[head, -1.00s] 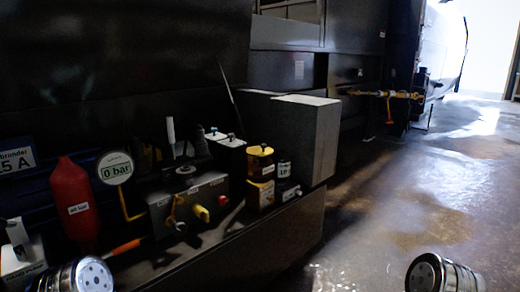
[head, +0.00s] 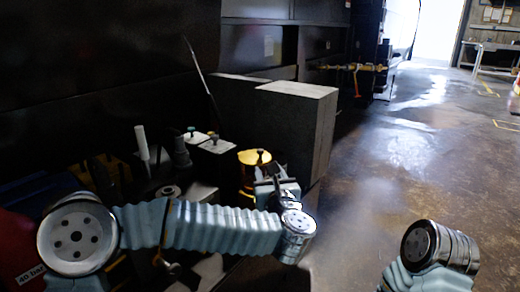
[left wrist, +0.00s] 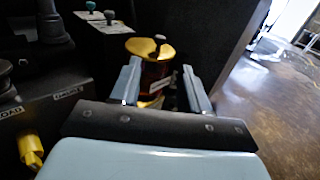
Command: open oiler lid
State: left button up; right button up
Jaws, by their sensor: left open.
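The oiler is a small round container with a shiny gold lid (head: 255,157) and a dark knob on top. It stands at the right end of the bench, and its lid looks closed. In the left wrist view the gold lid (left wrist: 148,47) shows ahead, between the fingers, with a reddish body below it. My left gripper (head: 272,176) is open and empty at the near right side of the oiler. Its fingers (left wrist: 159,72) point toward the oiler; I cannot tell if they touch it. My forearm hides much of the bench. My right gripper is out of view.
A large grey box (head: 295,125) stands close behind and right of the oiler. Two pale blocks with green and dark knobs (head: 215,146) stand to its left. A yellow knob (left wrist: 30,145) is at the wrist view's lower left. The floor at right is open.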

aim_at(261, 154)
pick_arm(q)
jog(key=w, duration=0.4)
jog(key=w+a+p, duration=0.1)
jog(key=w, duration=0.3)
jog(key=w+a, duration=0.1)
jog(key=w, duration=0.3)
jog(key=shift+w+f+p, duration=0.1)
jog(key=shift+w+p, duration=0.2)
grip_shut()
